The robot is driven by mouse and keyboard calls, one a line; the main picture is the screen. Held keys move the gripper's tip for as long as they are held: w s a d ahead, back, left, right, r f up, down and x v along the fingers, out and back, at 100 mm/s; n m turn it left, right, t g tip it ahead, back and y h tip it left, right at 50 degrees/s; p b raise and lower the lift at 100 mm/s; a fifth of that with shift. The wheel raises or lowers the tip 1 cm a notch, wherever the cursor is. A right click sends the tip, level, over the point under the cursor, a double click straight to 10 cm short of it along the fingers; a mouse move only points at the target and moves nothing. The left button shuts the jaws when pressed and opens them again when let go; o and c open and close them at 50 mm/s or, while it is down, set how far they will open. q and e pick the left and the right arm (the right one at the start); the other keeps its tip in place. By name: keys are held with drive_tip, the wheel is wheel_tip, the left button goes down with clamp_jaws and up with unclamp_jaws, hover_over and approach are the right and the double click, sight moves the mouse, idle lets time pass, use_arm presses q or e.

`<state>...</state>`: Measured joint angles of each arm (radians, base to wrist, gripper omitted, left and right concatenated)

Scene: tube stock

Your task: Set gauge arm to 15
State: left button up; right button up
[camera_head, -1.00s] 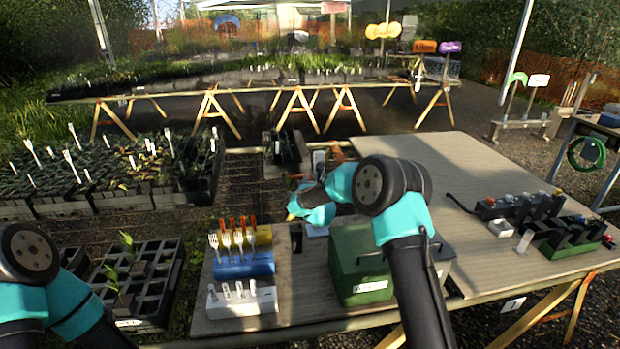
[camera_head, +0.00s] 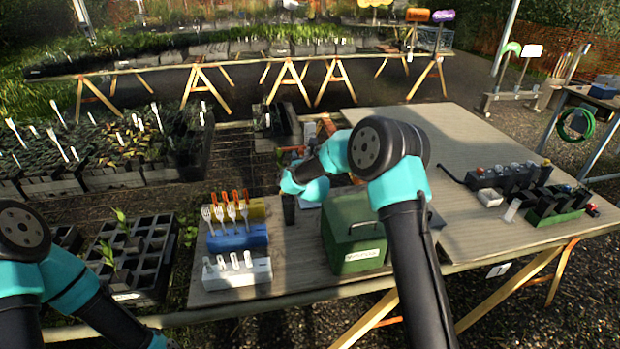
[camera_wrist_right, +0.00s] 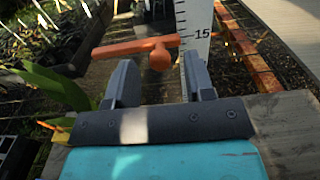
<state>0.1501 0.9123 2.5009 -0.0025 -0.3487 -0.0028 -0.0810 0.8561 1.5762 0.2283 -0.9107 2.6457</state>
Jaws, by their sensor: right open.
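In the right wrist view, the gauge is a white upright scale (camera_wrist_right: 190,14) with black ticks and the number 15. Its orange arm (camera_wrist_right: 125,46) lies across the scale slightly below the 15 label, with a round knob (camera_wrist_right: 159,58) facing me. My right gripper (camera_wrist_right: 158,72) is open, with one finger on each side of the knob and visible gaps between. I cannot tell how far the knob reaches between the fingers. In the head view my right arm hides most of the gauge. My left arm shows at the left edge, but its gripper is outside the view.
A green box (camera_head: 354,240) stands close under my right forearm. A blue rack (camera_head: 238,238) and a white rack (camera_head: 236,272) with labels stand to its left. Dark blocks (camera_head: 510,177) sit on the right of the table (camera_head: 450,140). The table's middle right is clear.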

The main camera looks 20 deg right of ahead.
drive_tip(key=s+a, duration=0.1)
drive_tip(key=s, duration=1.3)
drive_tip(key=shift+s+a, duration=0.3)
drive_tip(key=shift+s, duration=0.05)
